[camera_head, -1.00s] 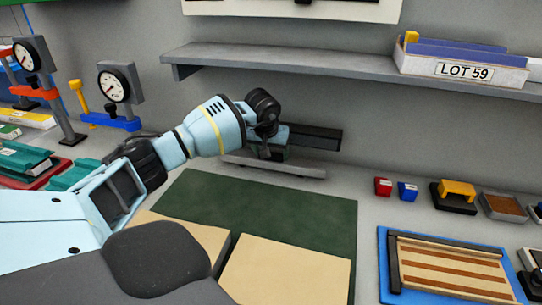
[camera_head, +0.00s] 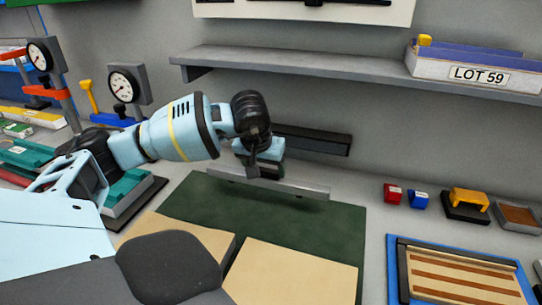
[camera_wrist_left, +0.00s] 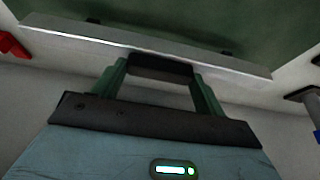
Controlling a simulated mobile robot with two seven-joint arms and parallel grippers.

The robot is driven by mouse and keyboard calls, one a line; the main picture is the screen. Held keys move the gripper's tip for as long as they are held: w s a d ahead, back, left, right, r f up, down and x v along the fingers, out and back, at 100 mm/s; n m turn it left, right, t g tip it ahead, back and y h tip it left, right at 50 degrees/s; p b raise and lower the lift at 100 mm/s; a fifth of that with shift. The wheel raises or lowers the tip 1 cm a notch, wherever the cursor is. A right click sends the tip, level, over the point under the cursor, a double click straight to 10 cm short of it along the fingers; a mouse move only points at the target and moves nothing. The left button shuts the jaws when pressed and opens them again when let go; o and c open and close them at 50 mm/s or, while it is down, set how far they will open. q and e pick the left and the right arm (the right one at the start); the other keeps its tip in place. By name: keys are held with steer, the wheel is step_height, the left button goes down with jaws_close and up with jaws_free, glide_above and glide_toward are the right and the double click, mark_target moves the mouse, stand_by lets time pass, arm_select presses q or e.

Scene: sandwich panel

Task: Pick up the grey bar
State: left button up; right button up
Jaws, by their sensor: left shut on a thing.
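The grey bar (camera_head: 308,190) is a long, thin, light grey strip over the back part of the dark green mat (camera_head: 335,228). My left gripper (camera_head: 262,168) is shut on the bar near its middle and hides part of it from above. In the left wrist view the bar (camera_wrist_left: 228,62) runs across in front of the green fingers of my left gripper (camera_wrist_left: 158,68), with a dark piece between them. The bar appears to hang a little above the mat; the exact gap is hard to tell. My right gripper is not in view.
Two tan panels (camera_head: 290,272) lie on the front of the mat. A dark rail (camera_head: 315,140) runs along the wall behind, below a grey shelf (camera_head: 300,65). Right of the mat are small red and blue blocks (camera_head: 392,194) and a blue tray (camera_head: 393,290). Dial gauges (camera_head: 122,84) stand at left.

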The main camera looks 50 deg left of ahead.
arm_select(q)
steer(key=shift+s+d+r, duration=0.1)
steer(key=shift+s+d, duration=0.2)
steer(key=shift+s, duration=0.3)
steer(key=shift+s+d+r, duration=0.1)
steer(key=shift+s+d, duration=0.25)
steer(key=shift+s, duration=0.3)
steer(key=shift+s+d+r, duration=0.1)
steer(key=shift+s+d, duration=0.2)
steer(key=shift+s, duration=0.3)
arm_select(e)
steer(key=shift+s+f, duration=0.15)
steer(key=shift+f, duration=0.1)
arm_select(q)
steer(key=shift+d, duration=0.1)
